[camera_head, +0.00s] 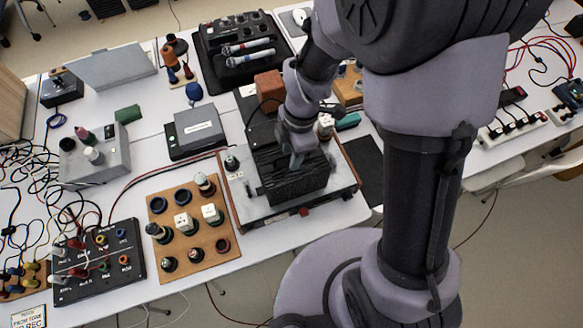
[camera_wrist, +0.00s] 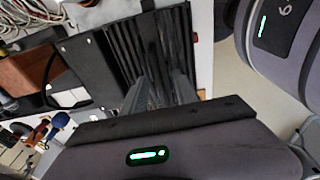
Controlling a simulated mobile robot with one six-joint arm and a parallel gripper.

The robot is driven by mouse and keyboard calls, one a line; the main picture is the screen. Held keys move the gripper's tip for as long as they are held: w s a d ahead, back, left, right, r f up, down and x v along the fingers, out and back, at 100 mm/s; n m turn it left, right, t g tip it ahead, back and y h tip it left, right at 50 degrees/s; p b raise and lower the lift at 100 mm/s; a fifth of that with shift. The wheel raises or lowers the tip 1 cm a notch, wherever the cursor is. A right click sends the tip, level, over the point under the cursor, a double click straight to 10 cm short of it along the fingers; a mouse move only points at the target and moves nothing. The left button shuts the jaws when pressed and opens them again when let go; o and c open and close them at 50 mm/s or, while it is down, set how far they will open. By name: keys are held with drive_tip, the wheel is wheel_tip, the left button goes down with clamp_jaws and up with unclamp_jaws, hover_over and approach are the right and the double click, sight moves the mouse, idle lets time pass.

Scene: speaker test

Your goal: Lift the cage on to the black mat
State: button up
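The cage is a black, ribbed box (camera_head: 293,182) on top of a grey instrument with a wooden side. Its ribs also show in the wrist view (camera_wrist: 150,38). The black mat (camera_head: 364,165) lies flat on the white table just right of the instrument, partly covered by my arm in the head view. My gripper (camera_head: 297,160) points down at the cage's top. In the wrist view its two fingers (camera_wrist: 160,80) stand apart with dark ribbing between and beyond them. Whether the fingertips touch the cage is unclear.
A black panel or box (camera_head: 262,127) stands directly behind the cage, with a reddish-brown block (camera_head: 268,86) beyond. A wooden board with several knobs and sockets (camera_head: 193,230) lies left of the instrument. Cables and other devices crowd the table's left side.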

drive_tip(key=shift+s, duration=0.1)
clamp_jaws()
idle(1.3)
